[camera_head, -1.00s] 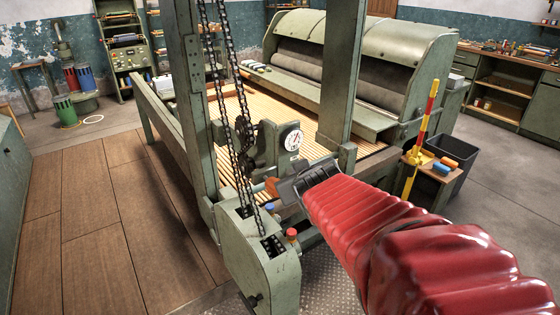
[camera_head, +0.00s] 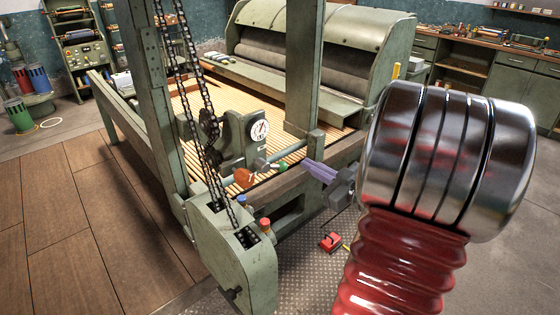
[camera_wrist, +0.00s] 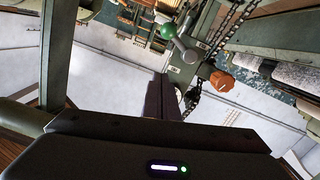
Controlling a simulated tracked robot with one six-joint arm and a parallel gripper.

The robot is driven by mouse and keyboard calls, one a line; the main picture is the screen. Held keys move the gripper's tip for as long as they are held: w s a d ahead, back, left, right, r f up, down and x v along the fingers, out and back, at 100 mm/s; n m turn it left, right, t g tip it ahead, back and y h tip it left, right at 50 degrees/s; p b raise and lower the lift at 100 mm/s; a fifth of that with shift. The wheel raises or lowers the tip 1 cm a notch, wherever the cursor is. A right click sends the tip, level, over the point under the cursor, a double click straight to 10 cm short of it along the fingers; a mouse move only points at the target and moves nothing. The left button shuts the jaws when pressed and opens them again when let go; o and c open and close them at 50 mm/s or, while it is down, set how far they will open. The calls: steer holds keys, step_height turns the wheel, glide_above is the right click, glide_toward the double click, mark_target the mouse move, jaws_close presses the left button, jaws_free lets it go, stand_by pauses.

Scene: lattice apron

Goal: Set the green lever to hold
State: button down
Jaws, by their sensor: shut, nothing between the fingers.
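The green lever shows as a small green ball knob (camera_head: 282,165) on a grey arm, low on the machine's front to the right of an orange knob (camera_head: 244,178). In the wrist view the green knob (camera_wrist: 168,31) is at upper centre, with its grey arm running down right; the orange knob (camera_wrist: 221,81) lies to the right. My gripper (camera_head: 308,165) is shut and empty, its fingers pointing left toward the green knob with a small gap in the picture. Its dark fingers (camera_wrist: 160,82) show at the centre of the wrist view. Any hold marking is not readable.
A white dial (camera_head: 260,130) sits above the levers. Chains (camera_head: 195,110) hang at the left, over a green housing with a blue and a red button (camera_head: 265,223). A post (camera_head: 304,70) stands behind my gripper. A red box (camera_head: 331,242) lies on the floor plate.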

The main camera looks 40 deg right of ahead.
steer(key=shift+s+f+y, duration=0.1)
steer(key=shift+s+y, duration=0.3)
steer(key=shift+s, duration=0.05)
steer(key=shift+w, duration=0.1)
steer(key=w+f, duration=0.4)
steer(key=w, duration=0.6)
steer(key=shift+w+d+f, duration=0.15)
steer(key=shift+w+d, duration=0.15)
steer(key=shift+w, duration=0.05)
steer(key=shift+w+a+f, duration=0.1)
stand_by(0.5)
